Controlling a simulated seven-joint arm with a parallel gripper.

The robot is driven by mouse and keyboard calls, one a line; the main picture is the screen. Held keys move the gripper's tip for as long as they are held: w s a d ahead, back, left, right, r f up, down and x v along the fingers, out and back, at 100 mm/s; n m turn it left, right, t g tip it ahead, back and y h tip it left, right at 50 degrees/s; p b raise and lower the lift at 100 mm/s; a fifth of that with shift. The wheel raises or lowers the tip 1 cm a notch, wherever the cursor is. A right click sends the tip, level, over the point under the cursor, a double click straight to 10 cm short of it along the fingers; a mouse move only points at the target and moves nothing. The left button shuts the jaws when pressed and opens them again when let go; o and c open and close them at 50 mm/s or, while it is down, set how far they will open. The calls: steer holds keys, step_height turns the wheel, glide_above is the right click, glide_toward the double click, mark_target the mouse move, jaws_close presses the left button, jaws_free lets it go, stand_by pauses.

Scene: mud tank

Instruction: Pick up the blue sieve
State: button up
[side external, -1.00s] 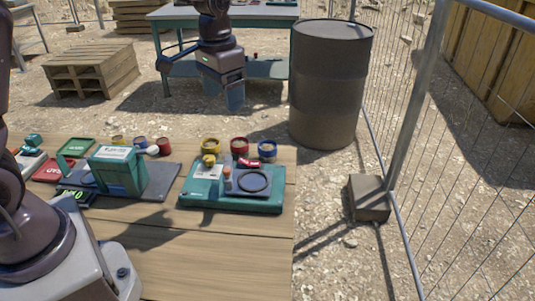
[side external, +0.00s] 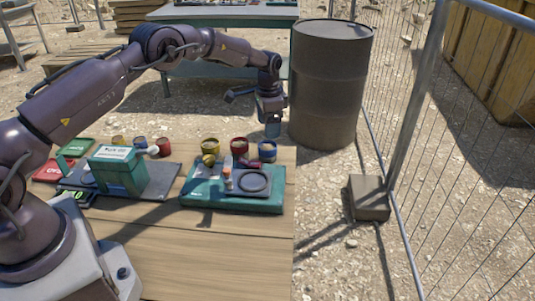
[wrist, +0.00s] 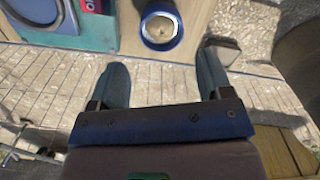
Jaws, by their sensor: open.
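The blue sieve (side external: 267,151) stands upright at the back right corner of the wooden table, to the right of a red sieve (side external: 239,146) and a yellow sieve (side external: 210,146). In the wrist view the blue sieve (wrist: 160,26) shows its round rim and pale mesh from above, just beyond the fingertips. My gripper (side external: 273,128) is above and slightly behind the blue sieve, pointing down. In the wrist view my gripper (wrist: 163,75) has its two fingers wide apart with nothing between them.
A teal case (side external: 200,200) with a black ring lies just in front of the sieves. A teal box (side external: 120,175) stands on a grey mat to the left. A dark barrel (side external: 328,85) stands on the ground behind the table's right edge. The front of the table is clear.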

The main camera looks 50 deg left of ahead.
mark_target(267, 148)
step_height(267, 148, down, 9)
steer(key=shift+a+f, duration=0.1)
steer(key=shift+a, duration=0.05)
stand_by(0.4)
steer(key=shift+c, duration=0.4)
steer(key=c, duration=0.6)
